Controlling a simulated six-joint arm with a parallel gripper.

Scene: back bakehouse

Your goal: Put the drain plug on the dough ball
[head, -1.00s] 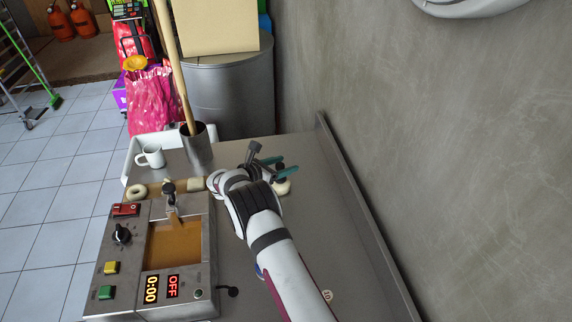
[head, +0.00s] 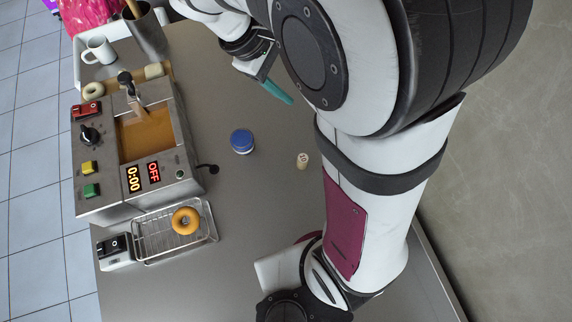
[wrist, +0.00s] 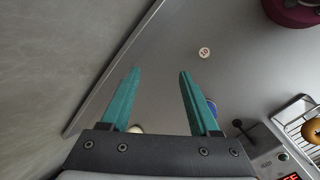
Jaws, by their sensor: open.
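A small pale, cork-like cylinder with a dark mark on top, which looks like the drain plug (head: 302,161), stands on the steel worktop; it also shows in the wrist view (wrist: 204,53). My gripper (wrist: 158,72) is open and empty, its teal fingers apart, above the worktop and short of the plug. In the head view one finger (head: 278,92) shows clearly, up and left of the plug. A pale rounded thing, perhaps the dough ball (wrist: 136,129), peeks out beside the left finger in the wrist view; most of it is hidden. My arm hides it in the head view.
A blue-topped jar (head: 242,142) stands left of the plug. The fryer (head: 150,135), a wire rack (head: 150,240) with a ring doughnut (head: 186,221), a white mug (head: 98,50) and a metal pot (head: 145,32) are further left. A wall (head: 500,200) bounds the right.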

